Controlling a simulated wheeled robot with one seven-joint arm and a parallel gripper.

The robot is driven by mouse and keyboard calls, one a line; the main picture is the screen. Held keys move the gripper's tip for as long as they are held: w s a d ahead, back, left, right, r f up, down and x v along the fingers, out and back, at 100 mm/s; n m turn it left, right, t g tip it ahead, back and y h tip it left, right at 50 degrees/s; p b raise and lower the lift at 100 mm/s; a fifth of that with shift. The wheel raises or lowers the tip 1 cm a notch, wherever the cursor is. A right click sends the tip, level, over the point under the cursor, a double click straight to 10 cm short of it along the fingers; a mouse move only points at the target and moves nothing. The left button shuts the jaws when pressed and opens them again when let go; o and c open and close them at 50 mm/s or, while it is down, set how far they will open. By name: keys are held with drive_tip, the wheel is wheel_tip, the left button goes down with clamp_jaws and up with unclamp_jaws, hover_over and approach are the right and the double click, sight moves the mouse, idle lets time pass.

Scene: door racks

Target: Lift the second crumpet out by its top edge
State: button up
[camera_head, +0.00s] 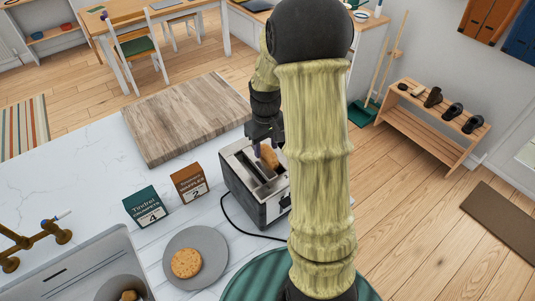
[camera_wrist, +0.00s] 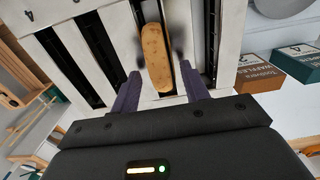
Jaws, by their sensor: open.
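The second crumpet (camera_head: 269,156) stands on edge in a slot of the toaster (camera_head: 270,213), its upper part showing above the top. In the wrist view the crumpet (camera_wrist: 156,60) is a golden-brown strip, its lower part hidden in the slot. My gripper (camera_head: 262,148) is over the toaster, pointing down. In the wrist view its two fingers (camera_wrist: 160,88) are open, one on each side of the crumpet's near end, with gaps visible. Another crumpet (camera_head: 186,263) lies flat on a grey plate (camera_head: 212,250). My arm hides the toaster's right side.
A green crumpet box (camera_head: 146,207) and a brown waffle box (camera_head: 188,184) stand left of the toaster. A wooden board (camera_head: 185,115) lies behind them. A black cord (camera_head: 238,226) runs by the toaster. A sink (camera_head: 80,270) is at front left.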

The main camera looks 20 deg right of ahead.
drive_tip(key=shift+f, duration=0.2)
drive_tip(key=shift+c, duration=0.3)
clamp_jaws()
drive_tip(key=shift+r, duration=0.1)
drive_tip(key=shift+w+r+b, duration=0.1)
drive_tip(key=shift+r+b, duration=0.2)
drive_tip(key=shift+r, duration=0.2)
wheel_tip(320, 180, up, 9)
drive_tip(key=shift+f+b, duration=0.1)
drive_tip(key=shift+b, duration=0.9)
